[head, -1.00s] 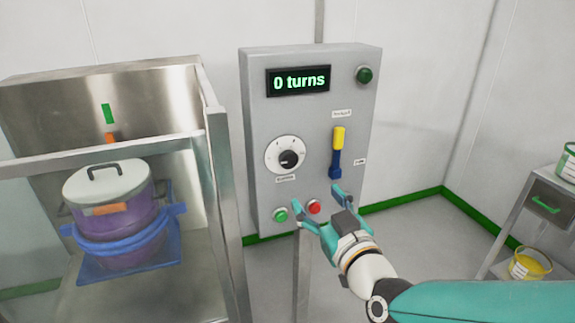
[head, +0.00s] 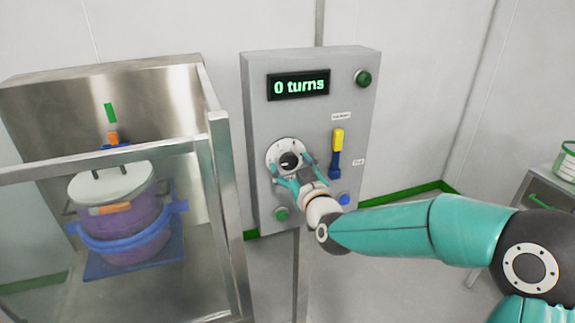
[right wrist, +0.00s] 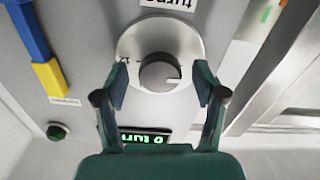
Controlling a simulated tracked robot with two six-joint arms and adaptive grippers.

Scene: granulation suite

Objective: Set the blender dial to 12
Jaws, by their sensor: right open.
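The blender dial has a black knob (head: 289,160) on a round white scale plate on the grey control panel (head: 256,120). My right gripper (head: 290,168) is open in front of it, its fingertips at either side of the knob. In the right wrist view, which is upside down, the knob (right wrist: 160,72) sits between the two spread fingers (right wrist: 160,84), with a gap on each side. A white pointer mark shows on the knob; the scale figures are too small to read surely. The display (head: 298,85) reads "0 turns". My left gripper is not seen.
A yellow and blue lever (head: 337,150) is right of the dial. A green button (head: 281,214), a blue button (head: 344,199) and a dark green lamp (head: 363,77) are on the panel. A metal-framed enclosure (head: 222,180) with a purple lidded vessel (head: 112,205) stands left.

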